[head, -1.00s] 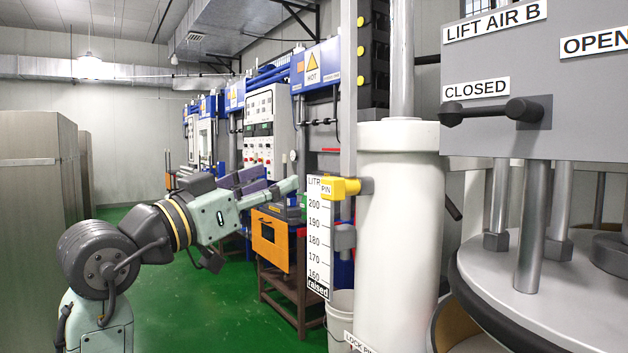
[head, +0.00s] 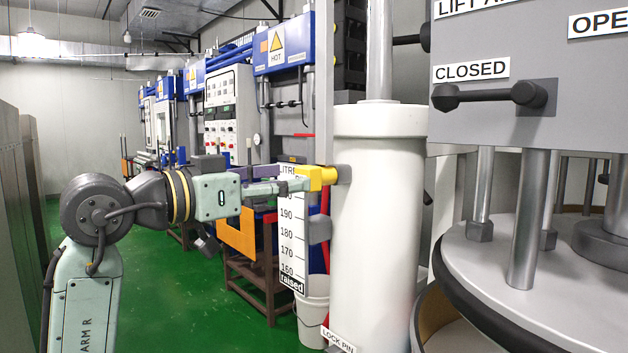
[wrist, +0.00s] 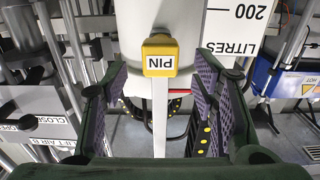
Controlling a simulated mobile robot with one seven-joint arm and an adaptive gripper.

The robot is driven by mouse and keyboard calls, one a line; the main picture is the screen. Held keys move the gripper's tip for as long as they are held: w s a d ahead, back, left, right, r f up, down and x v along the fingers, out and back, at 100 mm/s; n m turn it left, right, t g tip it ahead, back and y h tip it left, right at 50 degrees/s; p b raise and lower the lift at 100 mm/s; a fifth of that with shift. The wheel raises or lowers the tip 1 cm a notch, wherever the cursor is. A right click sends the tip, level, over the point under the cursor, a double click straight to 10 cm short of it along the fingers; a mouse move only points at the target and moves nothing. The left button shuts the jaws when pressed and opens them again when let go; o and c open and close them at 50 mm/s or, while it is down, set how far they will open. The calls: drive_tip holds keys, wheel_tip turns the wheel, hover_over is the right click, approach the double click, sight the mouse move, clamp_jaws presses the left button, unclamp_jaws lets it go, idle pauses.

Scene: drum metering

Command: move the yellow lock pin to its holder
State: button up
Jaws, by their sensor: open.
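The yellow lock pin (head: 318,178) sticks out sideways from a dark fitting beside the top of the white cylinder (head: 378,220). In the wrist view the pin's yellow block (wrist: 160,57), marked PIN, shows between and just beyond my finger pads. My gripper (head: 292,185) points at the pin from the left in the head view, its fingertips close to it. In the wrist view my gripper (wrist: 159,70) is open, with a gap on each side of the pin. A LOCK PIN label (head: 338,341) sits low on the cylinder; no holder shows clearly there.
A litre scale plate (head: 293,235) marked raised hangs just below the pin and my fingers. A grey block (head: 319,229) sits under the pin. A white bucket (head: 312,310) stands below. A grey panel (head: 520,110) and drum lid (head: 500,275) fill the right.

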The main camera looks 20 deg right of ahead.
sight(315, 178)
drive_tip(key=shift+p+x, duration=0.5)
drive_tip(key=shift+x, duration=3.3)
drive_tip(key=shift+c, duration=0.5)
clamp_jaws()
drive_tip(key=shift+a, duration=0.15)
drive_tip(key=shift+v, duration=2.9)
drive_tip(key=shift+a, duration=0.15)
drive_tip(key=shift+v, duration=1.9)
